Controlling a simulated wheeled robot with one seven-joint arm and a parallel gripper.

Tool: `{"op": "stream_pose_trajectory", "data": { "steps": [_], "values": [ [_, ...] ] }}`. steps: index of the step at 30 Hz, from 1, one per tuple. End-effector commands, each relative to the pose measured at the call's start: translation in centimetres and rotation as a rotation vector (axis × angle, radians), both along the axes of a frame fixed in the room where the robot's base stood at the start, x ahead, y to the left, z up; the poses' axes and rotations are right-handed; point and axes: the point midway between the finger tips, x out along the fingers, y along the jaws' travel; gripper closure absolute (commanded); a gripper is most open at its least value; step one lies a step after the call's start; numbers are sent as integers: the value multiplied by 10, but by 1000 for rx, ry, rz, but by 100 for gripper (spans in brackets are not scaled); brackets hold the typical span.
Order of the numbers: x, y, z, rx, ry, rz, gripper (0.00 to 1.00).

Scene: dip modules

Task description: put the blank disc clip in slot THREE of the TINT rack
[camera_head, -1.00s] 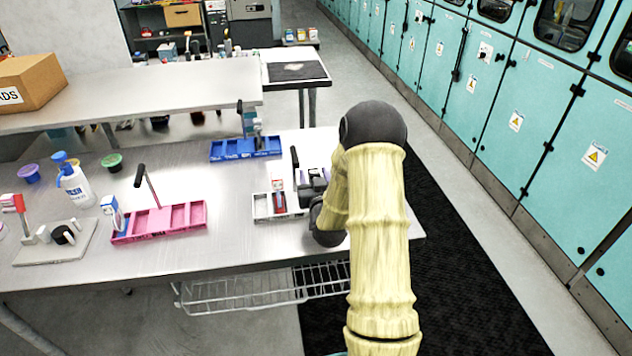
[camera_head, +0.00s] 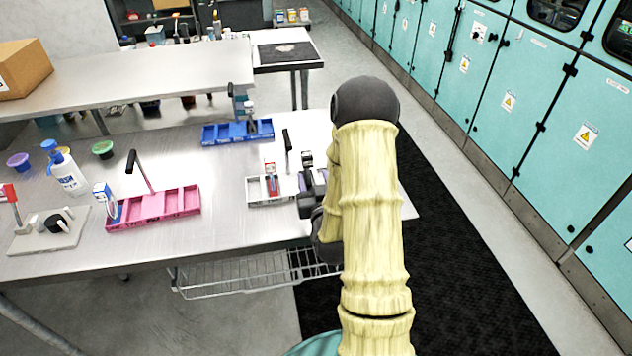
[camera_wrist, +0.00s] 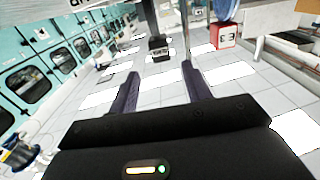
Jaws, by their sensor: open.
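Three small racks stand on the steel table in the head view. The pink rack (camera_head: 160,208) has an upright handle and a white-and-blue clip (camera_head: 106,201) at its left end. The blue rack (camera_head: 232,134) is further back, with a grey-blue clip at its far side. The white rack (camera_head: 262,200) holds a red-and-white clip (camera_head: 271,178). I cannot read which rack is TINT or which clip carries the blank disc. My gripper (camera_wrist: 160,76) is open in the wrist view, with nothing between its fingers. In the head view it is beside the white rack's right end, partly hidden by my arm.
A white bottle (camera_head: 68,175), small tubs and a board with a red-topped lever (camera_head: 50,228) stand at the table's left. A raised shelf (camera_head: 120,90) runs behind. Teal cabinets (camera_head: 540,120) line the right. The table's front middle is clear.

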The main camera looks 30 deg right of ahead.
Motion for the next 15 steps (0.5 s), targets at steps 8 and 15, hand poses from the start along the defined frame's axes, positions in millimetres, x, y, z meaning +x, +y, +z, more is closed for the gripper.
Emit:
{"op": "stream_pose_trajectory", "data": {
  "steps": [8, 15],
  "values": [
    [-9, 3, 4, 2, 5, 0, 52],
    [-18, 6, 4, 2, 4, 1, 52]
  ]
}}
